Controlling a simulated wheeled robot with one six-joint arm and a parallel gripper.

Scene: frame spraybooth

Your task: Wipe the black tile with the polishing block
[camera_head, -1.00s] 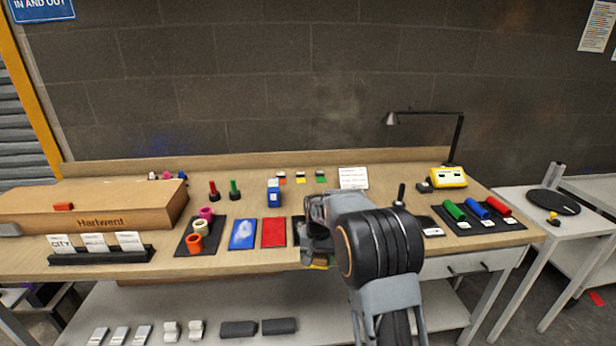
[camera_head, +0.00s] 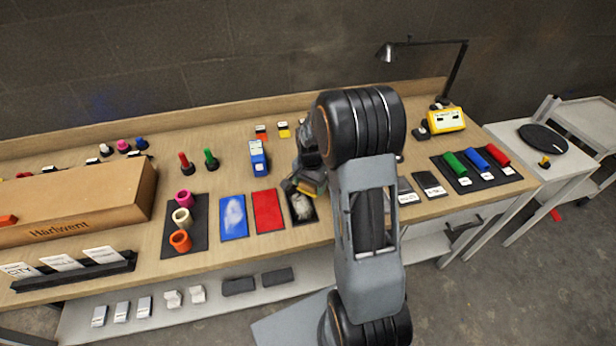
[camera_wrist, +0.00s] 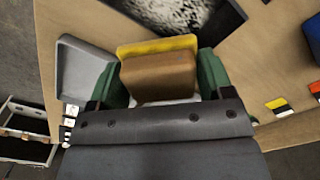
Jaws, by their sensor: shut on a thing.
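The polishing block, brown with a yellow face, sits between the green-sided fingers of my gripper (camera_wrist: 160,82) in the wrist view (camera_wrist: 158,72). My gripper is shut on it. In the head view my gripper (camera_head: 306,184) is small and partly hidden by my arm, with the block (camera_head: 312,187) showing at its tip. The black tile (camera_head: 302,208) lies on the bench right of the red tile, with a whitish smear on it. The tile (camera_wrist: 195,14) also shows at the top of the wrist view, beyond the block. I cannot tell whether the block touches it.
The red tile (camera_head: 268,211) and blue tile (camera_head: 233,217), which has a pale smear, lie to the left. A blue bottle-like item (camera_head: 258,158) stands behind them. A grey tray (camera_wrist: 80,70) is left of the block in the wrist view. A lamp (camera_head: 455,75) stands at the back right.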

